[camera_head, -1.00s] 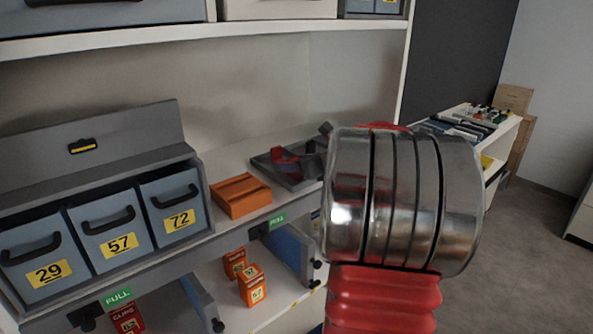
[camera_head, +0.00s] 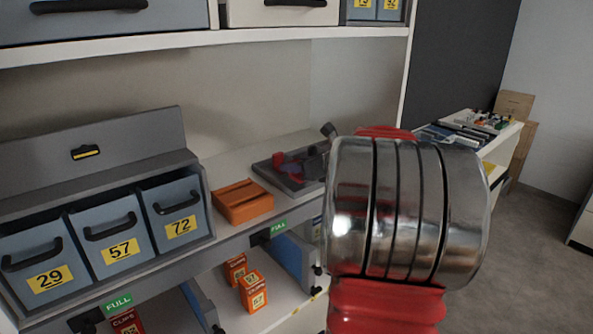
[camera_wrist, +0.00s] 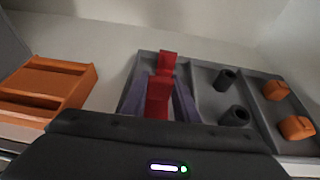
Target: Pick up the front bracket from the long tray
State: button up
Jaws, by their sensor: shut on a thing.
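The long tray (camera_wrist: 205,104) is grey and divided into compartments. A red bracket (camera_wrist: 167,60) stands at the back of its left compartment. A nearer red bracket (camera_wrist: 158,97), the front one, is between the bluish-grey fingers of my gripper (camera_wrist: 160,98), which is shut on it. The bracket's lower part is hidden by my dark gripper body, so I cannot tell whether it touches the tray floor. In the head view the tray (camera_head: 264,170) lies on the shelf, partly hidden behind my silver wrist.
Two black cylindrical parts (camera_wrist: 227,79) and two orange blocks (camera_wrist: 276,90) stand in the tray's other compartments. An orange box (camera_wrist: 50,82) sits left of the tray, with bare shelf between. Numbered blue bins (camera_head: 107,232) stand farther left. A wall rises behind.

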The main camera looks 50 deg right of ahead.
aim_at(295, 160)
notch_tip(295, 160, up, 9)
jog(key=shift+f, duration=0.15)
dwell(0.7)
